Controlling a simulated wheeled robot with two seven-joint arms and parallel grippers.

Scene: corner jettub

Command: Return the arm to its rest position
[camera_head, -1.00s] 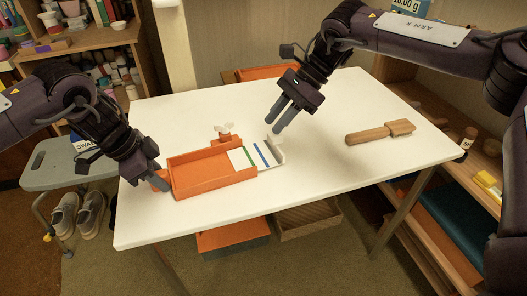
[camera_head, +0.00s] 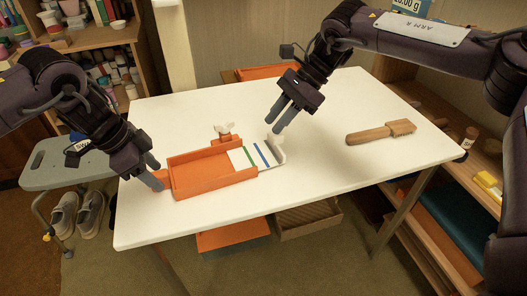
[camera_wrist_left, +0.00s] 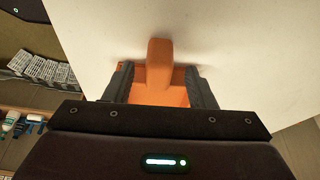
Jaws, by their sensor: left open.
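My left gripper (camera_head: 134,188) is open at the left end of the orange tray (camera_head: 210,177) on the white table. In the left wrist view, its two fingers (camera_wrist_left: 160,90) stand apart on either side of the tray's orange tab (camera_wrist_left: 160,62), with a gap on each side. Whether either finger touches the tray is unclear. My right gripper (camera_head: 276,124) hangs above the table near the white end piece (camera_head: 278,150); its two fingers are apart with nothing visible between them.
A card with green and blue stripes (camera_head: 262,155) lies at the tray's right end. An orange piece with a pale wing nut (camera_head: 223,131) stands behind the tray. A wooden brush (camera_head: 380,133) lies at the right. A grey stool (camera_head: 62,172) is left of the table. The front tabletop is clear.

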